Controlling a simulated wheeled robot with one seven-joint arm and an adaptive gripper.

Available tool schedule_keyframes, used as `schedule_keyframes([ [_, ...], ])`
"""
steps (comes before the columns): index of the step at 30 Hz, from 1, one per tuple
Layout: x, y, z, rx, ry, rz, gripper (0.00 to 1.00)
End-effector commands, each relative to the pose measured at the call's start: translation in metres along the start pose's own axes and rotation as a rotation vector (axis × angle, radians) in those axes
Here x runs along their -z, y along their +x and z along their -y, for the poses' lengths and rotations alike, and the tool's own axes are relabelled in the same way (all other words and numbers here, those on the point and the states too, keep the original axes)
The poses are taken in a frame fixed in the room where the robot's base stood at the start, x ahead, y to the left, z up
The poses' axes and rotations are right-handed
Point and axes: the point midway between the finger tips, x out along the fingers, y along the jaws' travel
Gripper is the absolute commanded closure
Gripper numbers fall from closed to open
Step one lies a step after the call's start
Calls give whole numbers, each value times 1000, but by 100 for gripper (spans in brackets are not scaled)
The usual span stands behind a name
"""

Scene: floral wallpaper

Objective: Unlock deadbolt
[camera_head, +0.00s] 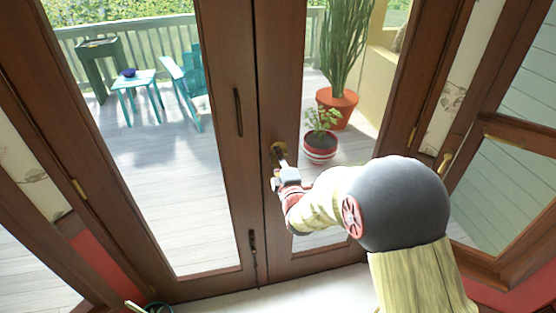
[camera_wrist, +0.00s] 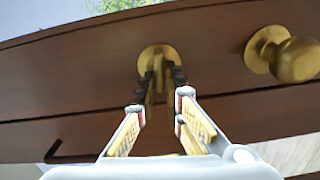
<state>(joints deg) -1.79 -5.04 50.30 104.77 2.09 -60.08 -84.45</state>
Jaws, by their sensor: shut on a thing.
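The deadbolt (camera_head: 278,149) is a round brass plate on the right-hand leaf of the wooden double door (camera_head: 232,160). In the wrist view the deadbolt's plate (camera_wrist: 157,54) is at top centre, with its brass thumb turn (camera_wrist: 157,98) standing out towards me. My gripper (camera_wrist: 161,82) has its dark fingertips on either side of the thumb turn and is shut on it. The fingers partly hide the turn, and I cannot tell its exact angle. In the head view my gripper (camera_head: 280,172) is at the deadbolt, and the arm hides the door below it.
A round brass doorknob (camera_wrist: 293,60) is to the right of the deadbolt in the wrist view. A dark vertical handle (camera_head: 238,112) is on the left leaf. Beyond the glass are potted plants (camera_head: 320,147) and teal deck furniture (camera_head: 185,88). A window frame (camera_head: 500,205) is at right.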

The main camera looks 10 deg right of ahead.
Motion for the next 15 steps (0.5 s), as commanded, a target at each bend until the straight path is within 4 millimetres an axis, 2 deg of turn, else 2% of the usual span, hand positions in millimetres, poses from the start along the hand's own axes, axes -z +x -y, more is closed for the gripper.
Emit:
schedule_keyframes([
  [6,1,0,3,0,-118,-2,100],
  [15,0,0,3,1,-190,-2,100],
])
